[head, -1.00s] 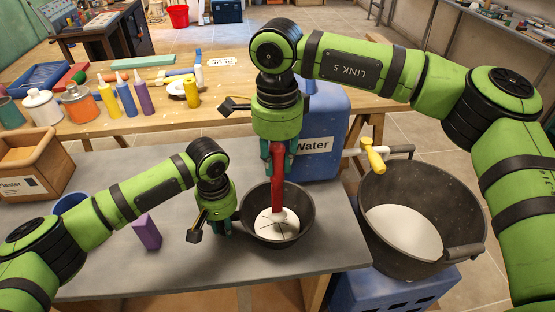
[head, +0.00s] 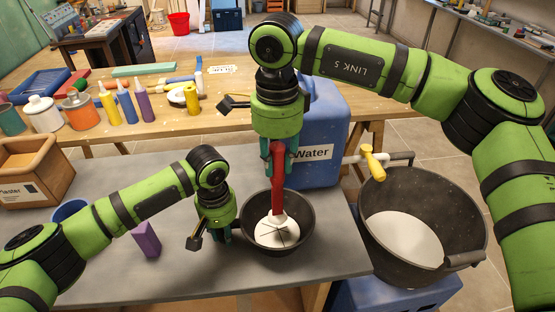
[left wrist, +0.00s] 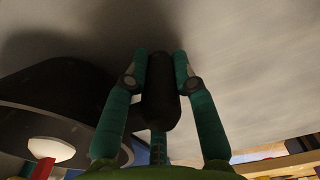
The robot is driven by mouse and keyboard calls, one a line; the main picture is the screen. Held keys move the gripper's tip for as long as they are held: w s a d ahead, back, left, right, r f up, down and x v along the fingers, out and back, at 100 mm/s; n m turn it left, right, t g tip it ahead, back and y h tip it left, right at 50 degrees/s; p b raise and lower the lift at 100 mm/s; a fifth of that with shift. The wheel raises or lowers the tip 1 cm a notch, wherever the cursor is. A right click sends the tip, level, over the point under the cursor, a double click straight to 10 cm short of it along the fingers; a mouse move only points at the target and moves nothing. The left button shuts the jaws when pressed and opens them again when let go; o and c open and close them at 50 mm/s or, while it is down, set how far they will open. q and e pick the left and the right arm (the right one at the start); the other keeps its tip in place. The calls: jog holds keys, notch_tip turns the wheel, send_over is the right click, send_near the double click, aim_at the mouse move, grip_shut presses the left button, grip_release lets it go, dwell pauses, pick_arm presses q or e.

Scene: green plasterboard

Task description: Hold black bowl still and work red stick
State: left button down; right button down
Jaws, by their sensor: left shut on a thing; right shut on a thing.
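The black bowl (head: 302,213) stands on the grey table top. My left gripper (head: 222,229) is at the bowl's left side, shut on a rounded black part of it; this part (left wrist: 157,92) shows between the fingers in the left wrist view. The red stick (head: 277,192) stands nearly upright in the bowl, its top inside my right gripper (head: 278,150), which is shut on it from above. The stick's white head (head: 276,232) is low in the bowl and hides much of the inside. The stick's lower part also shows in the left wrist view (left wrist: 42,167).
A blue water container (head: 325,160) stands close behind the bowl. A large black tub (head: 455,215) with white contents is at the right, under a yellow-handled tap (head: 373,165). A purple block (head: 146,240) and a blue cup (head: 68,210) are at the left.

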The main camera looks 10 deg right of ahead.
jog(key=shift+r, duration=1.35)
dwell(0.3)
pick_arm(q)
jog(key=c, duration=0.9)
grip_release()
jog(key=shift+c, duration=0.2)
